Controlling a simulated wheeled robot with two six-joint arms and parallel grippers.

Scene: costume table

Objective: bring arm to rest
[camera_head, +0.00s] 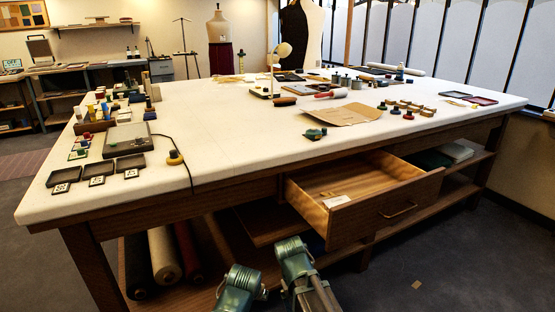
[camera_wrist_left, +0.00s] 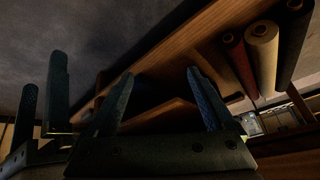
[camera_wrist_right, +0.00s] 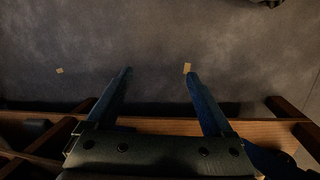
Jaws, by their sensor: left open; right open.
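In the head view, two teal arm links of mine show low at the bottom centre, in front of the table (camera_head: 230,160); my gripper fingers are out of that view. In the left wrist view my left gripper (camera_wrist_left: 160,73) has its two dark blue fingers spread, with nothing between them. Another dark blue finger stands at the left of that view. In the right wrist view my right gripper (camera_wrist_right: 158,73) is spread and empty, with the dark floor (camera_wrist_right: 160,45) beyond its tips.
An open wooden drawer (camera_head: 360,216) juts from the table front, just above and right of my arms. Fabric rolls (camera_head: 163,256) lie on the lower shelf at left. Wooden beams run close by the grippers in both wrist views. The floor at right is mostly clear.

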